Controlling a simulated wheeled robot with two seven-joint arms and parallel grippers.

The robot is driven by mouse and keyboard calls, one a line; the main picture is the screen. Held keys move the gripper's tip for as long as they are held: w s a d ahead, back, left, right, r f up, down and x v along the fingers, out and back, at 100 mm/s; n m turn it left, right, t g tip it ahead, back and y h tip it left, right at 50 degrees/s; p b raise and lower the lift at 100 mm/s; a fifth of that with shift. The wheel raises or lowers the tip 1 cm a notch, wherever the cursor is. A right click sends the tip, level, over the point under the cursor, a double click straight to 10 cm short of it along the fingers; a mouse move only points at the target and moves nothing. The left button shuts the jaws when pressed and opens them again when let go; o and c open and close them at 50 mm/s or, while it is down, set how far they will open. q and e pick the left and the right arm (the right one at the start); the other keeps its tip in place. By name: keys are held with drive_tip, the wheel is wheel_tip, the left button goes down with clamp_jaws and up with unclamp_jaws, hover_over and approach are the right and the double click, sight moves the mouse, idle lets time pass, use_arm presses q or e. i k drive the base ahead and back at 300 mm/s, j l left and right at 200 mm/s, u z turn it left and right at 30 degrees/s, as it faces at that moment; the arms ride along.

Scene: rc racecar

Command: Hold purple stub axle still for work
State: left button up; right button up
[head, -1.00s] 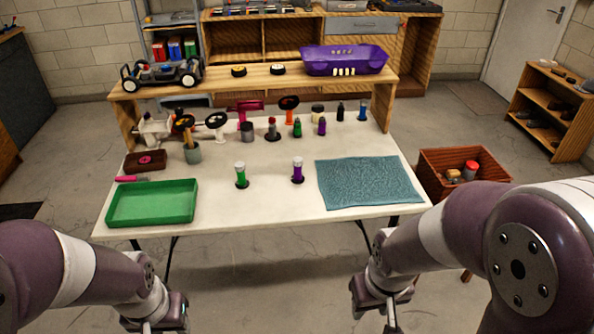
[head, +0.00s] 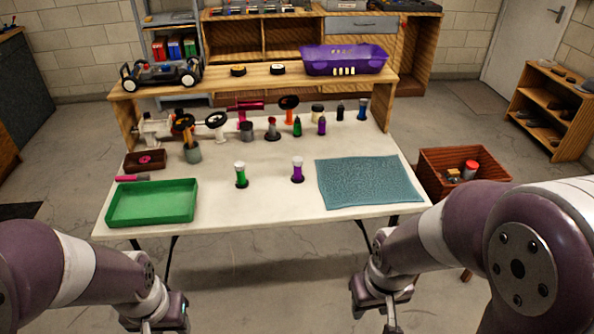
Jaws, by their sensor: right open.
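A purple stub axle (head: 297,170) with a pale top stands upright in a dark round base on the white table, left of the blue-green mat. A similar green one (head: 241,174) stands to its left. My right gripper (head: 388,322) is low at the bottom edge, in front of the table and well apart from the purple piece. It is open and empty, with its fingertips partly cut off by the frame. My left gripper (head: 158,326) is at the bottom left, also in front of the table; its fingers are mostly out of frame.
A green tray (head: 152,204) lies at the table's left and a textured mat (head: 368,182) at its right. Small bottles and tools stand along the back. A raised shelf (head: 215,84) holds a car chassis (head: 160,74) and a purple body shell (head: 343,60). The front middle is clear.

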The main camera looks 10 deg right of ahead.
sight(297, 161)
drive_tip(key=i+l+u, duration=0.15)
drive_tip(key=i+l, duration=0.25)
drive_tip(key=i+l+u, duration=0.15)
drive_tip(key=i+l, duration=0.2)
drive_tip(key=i+l+u, duration=0.15)
drive_tip(key=i+l, duration=0.2)
drive_tip(key=l, duration=0.25)
drive_tip(key=i+l+u, duration=0.15)
drive_tip(key=i+l, duration=0.15)
drive_tip(key=l, duration=0.2)
